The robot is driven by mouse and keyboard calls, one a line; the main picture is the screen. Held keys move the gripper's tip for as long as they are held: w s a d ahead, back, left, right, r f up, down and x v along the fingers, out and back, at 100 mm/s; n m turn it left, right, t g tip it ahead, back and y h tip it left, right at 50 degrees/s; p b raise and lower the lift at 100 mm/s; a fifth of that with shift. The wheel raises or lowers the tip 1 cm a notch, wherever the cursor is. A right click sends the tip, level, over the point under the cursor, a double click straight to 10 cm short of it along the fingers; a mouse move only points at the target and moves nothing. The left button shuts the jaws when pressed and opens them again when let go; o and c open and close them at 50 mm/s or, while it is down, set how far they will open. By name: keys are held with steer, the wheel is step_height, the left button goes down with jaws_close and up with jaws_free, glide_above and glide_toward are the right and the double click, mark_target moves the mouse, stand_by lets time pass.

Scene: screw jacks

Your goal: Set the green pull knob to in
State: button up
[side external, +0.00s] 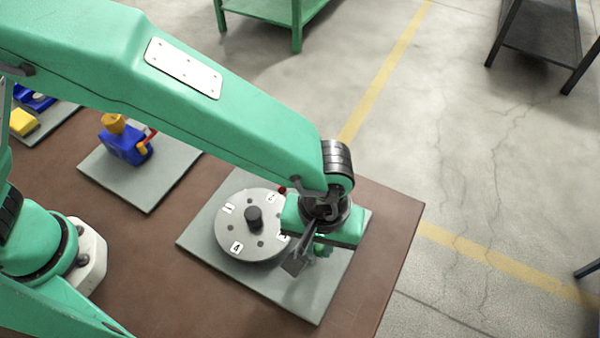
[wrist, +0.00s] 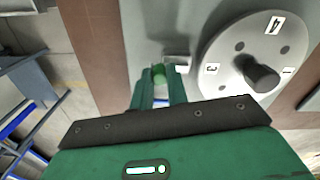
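The green pull knob (wrist: 158,74) shows between the fingertips of my gripper (wrist: 161,80) in the wrist view. The fingers stand apart on either side of it, and I cannot tell whether either one touches it. In the side external view, my gripper (side external: 308,256) points down over the right part of a grey base plate (side external: 305,300). Its dark finger and palm cover much of the green knob (side external: 320,249) there. How far the knob is pulled out is hidden.
A round grey dial (side external: 240,238) with number labels and a dark centre knob stands just left of my gripper. A blue device (side external: 125,146) with a yellow top and red lever sits on another plate farther left. The brown table (side external: 395,235) ends at the right.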

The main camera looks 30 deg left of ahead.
jaws_close()
steer(key=shift+a, duration=1.3)
steer(key=o, duration=0.5)
jaws_free()
steer(key=shift+o, duration=0.6)
steer(key=shift+r, duration=0.15)
